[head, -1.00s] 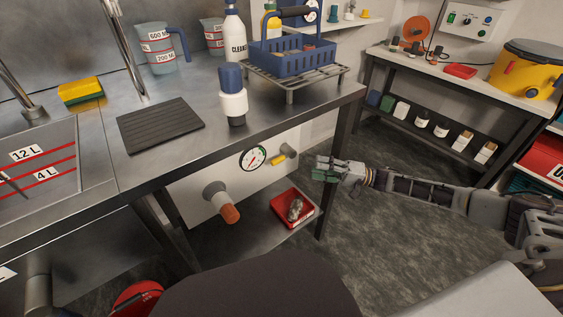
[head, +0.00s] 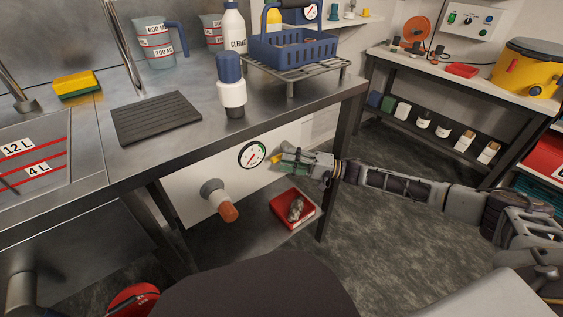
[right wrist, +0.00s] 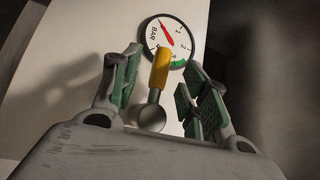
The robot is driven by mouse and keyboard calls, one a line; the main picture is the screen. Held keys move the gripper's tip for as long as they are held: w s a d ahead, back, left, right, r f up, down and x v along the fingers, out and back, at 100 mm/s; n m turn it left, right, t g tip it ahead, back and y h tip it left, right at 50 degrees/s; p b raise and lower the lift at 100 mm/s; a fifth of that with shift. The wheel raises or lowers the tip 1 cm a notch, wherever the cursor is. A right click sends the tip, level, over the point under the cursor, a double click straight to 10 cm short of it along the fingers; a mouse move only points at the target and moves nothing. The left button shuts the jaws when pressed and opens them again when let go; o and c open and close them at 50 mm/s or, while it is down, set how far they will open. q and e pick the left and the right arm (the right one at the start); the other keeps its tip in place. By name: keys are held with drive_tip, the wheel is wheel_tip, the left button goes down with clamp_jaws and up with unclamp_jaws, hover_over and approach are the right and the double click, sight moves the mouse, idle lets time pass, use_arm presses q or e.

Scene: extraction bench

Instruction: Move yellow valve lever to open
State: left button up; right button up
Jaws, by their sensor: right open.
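The yellow valve lever (right wrist: 160,70) shows in the right wrist view, with its grey metal base (right wrist: 149,117) on the white panel (right wrist: 75,60). It lies between the two green-padded fingers of my right gripper (right wrist: 158,88), which are apart and do not appear to touch it. In the head view my right gripper (head: 285,159) is at the panel under the bench, and only a small yellow bit of the lever (head: 276,158) shows. The round pressure gauge (head: 252,155) is just left of it. Its red needle points to the upper left in the right wrist view. My left gripper is not in view.
A pipe stub with an orange end (head: 228,212) sticks out of the panel at lower left. A red tray (head: 308,212) is on the shelf below. The bench's dark leg (head: 340,125) stands close to my right arm. Open floor lies to the right.

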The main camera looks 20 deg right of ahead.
drive_tip(key=shift+b+x, duration=0.3)
drive_tip(key=shift+x, duration=1)
clamp_jaws()
